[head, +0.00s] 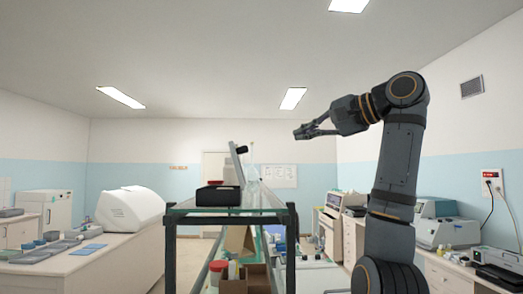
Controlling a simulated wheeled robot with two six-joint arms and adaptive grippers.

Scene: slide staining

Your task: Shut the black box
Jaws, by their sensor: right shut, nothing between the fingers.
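A low black box (217,197) sits on the top glass shelf of a dark-framed rack. A thin pale panel (236,163) stands steeply tilted at its right rear, with a small dark piece near its top. I cannot tell whether this panel is the box's raised lid. The inside of the box is hidden at this low angle. My right gripper (303,132) is shut and empty in the air, above and to the right of the box, apart from it. My left gripper is not in view.
A clear glass vessel (252,176) stands right of the box on the shelf (262,197). Cartons (258,277) and a red-lidded jar (217,271) are lower in the rack. Benches with equipment line both sides.

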